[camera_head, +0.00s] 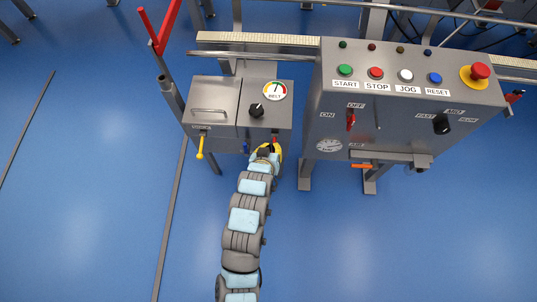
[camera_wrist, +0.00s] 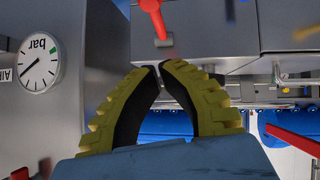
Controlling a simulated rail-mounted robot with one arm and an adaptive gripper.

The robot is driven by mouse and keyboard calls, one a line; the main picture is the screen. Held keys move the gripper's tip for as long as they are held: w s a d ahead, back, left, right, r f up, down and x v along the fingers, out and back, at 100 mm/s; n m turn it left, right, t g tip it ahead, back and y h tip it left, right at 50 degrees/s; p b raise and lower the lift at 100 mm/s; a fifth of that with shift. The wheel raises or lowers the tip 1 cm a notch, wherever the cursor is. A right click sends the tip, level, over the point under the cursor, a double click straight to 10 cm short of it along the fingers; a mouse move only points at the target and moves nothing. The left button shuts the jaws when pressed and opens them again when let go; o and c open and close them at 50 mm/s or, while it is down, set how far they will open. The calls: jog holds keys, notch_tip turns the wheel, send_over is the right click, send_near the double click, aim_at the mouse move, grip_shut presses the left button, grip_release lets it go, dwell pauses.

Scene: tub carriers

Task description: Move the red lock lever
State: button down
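A small red lever (camera_head: 275,137) is on the front of the grey belt box (camera_head: 212,103), at its right end, partly hidden by my gripper. In the wrist view the red lever (camera_wrist: 152,15) shows at the top, just beyond my fingertips, with a grey mount at its end. My gripper (camera_wrist: 160,68) has yellow-backed, black-lined fingers whose tips nearly meet, with nothing visible between them. It looks apart from the lever. In the head view my gripper (camera_head: 273,151) is at the front right lower edge of the belt box.
A blue lever (camera_head: 245,147) and a yellow lever (camera_head: 201,145) are on the same box front. The control panel (camera_head: 400,125), with a red ON/OFF switch (camera_head: 350,121) and a pressure gauge (camera_wrist: 39,63), stands close at right. The front floor is clear.

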jog(key=f, duration=0.1)
jog(key=w+f+b, duration=0.1)
jog(key=d+f, duration=0.1)
jog(key=shift+w+f, duration=0.2)
jog(key=shift+w, duration=0.05)
jog(key=shift+s+f+b, duration=0.1)
jog(key=shift+f+b, duration=0.3)
jog(key=shift+f, duration=0.2)
